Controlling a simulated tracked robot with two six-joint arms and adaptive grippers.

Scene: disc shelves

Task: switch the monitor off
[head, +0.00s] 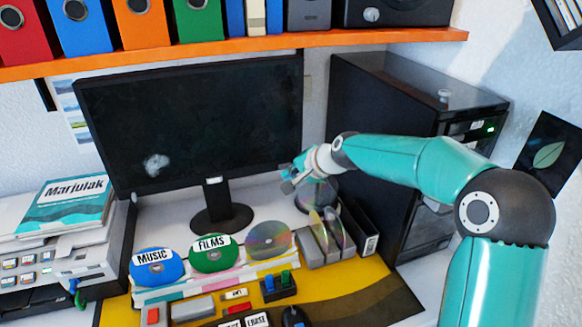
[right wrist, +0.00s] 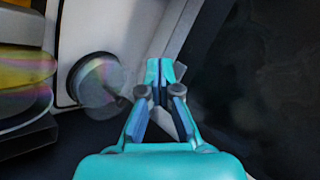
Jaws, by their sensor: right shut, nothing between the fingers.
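The monitor (head: 205,115) stands on a black foot at the back of the desk. Its screen is dark, with a pale smudge at the lower left, and a small light label sits at the middle of its lower edge. My right gripper (head: 287,182) is by the monitor's lower right corner; I cannot tell whether it touches the frame. In the right wrist view the right gripper (right wrist: 163,75) has its fingers together with nothing between them. A large dark surface lies to its right there. No power button can be made out. My left gripper is out of view.
A black computer tower (head: 385,110) stands right of my right gripper. Discs labelled MUSIC (head: 157,267) and FILMS (head: 213,253) stand in front of the monitor. A disc rack (head: 320,248) is below the forearm. An orange shelf (head: 240,50) with binders runs above the monitor.

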